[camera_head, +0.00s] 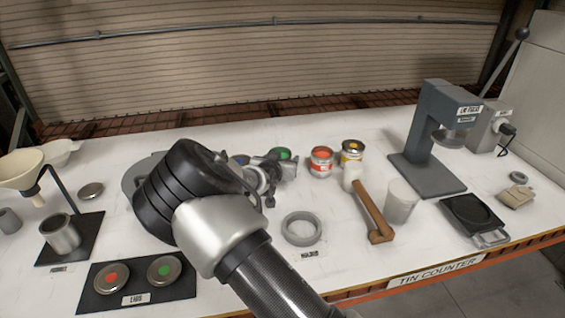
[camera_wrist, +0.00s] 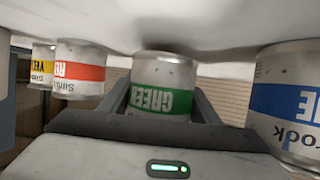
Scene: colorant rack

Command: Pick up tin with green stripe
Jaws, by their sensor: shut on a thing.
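The tin with the green stripe (camera_wrist: 162,78) is upside down in the wrist view, with a "GREEN" label. My gripper (camera_wrist: 162,100) is shut on it, one finger on each side. In the head view, the green tin's lid (camera_head: 282,153) shows behind my gripper (camera_head: 268,172), and my arm and fingers hide most of its body. The tin's end is close against the white table surface in the wrist view; I cannot tell whether it is touching.
A red tin (camera_head: 321,161) and a yellow tin (camera_head: 352,153) stand right of the green one. A blue-striped tin (camera_wrist: 290,100) is close on the other side. A hammer (camera_head: 374,212), a ring (camera_head: 301,229) and a cup (camera_head: 400,201) lie or stand to the right on the table.

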